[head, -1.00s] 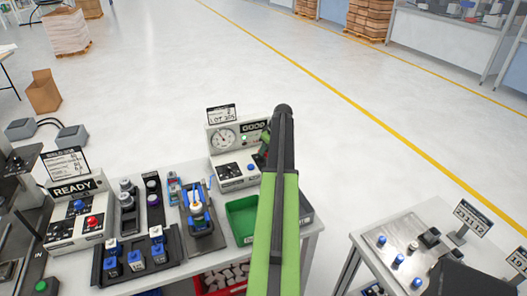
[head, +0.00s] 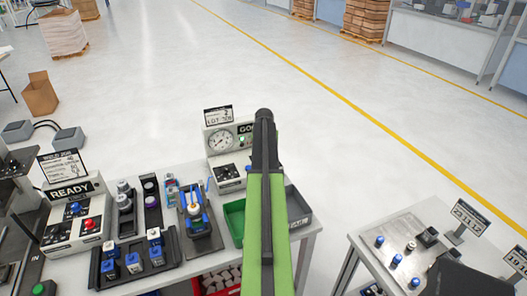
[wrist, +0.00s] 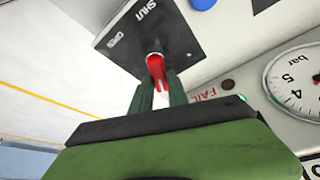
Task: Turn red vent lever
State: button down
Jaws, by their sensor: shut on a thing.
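The red vent lever (wrist: 156,68) shows in the wrist view, standing out from a dark plate (wrist: 150,32) marked SHUT and OPEN. My gripper (wrist: 158,90) has its two green fingers on either side of the lever and is shut on it. The lever points down the picture toward my palm; its far part is hidden between the fingers. In the head view my green and black arm reaches over the table and hides the gripper and the lever. The grey gauge box (head: 224,172) stands just left of the arm there.
A pressure gauge (wrist: 298,84) is right of the lever, near a dark FAIL lamp (wrist: 228,86) and a lit green lamp (wrist: 242,99). A green tray (head: 234,222) and a grey tray (head: 299,214) flank my arm. Fixtures with blue parts (head: 132,262) crowd the table's left.

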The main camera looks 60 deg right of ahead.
jog(key=shift+s+m+g, duration=0.15)
jog(key=shift+m+g, duration=0.65)
jog(key=shift+m, duration=1.1)
jog(key=c, duration=1.3)
grip_release()
jog(key=shift+r, duration=0.1)
jog(key=p+v, duration=1)
jog(key=v, duration=0.1)
jog(key=p+v, duration=0.6)
jog(key=shift+s+a, duration=0.1)
jog(key=shift+a, duration=0.3)
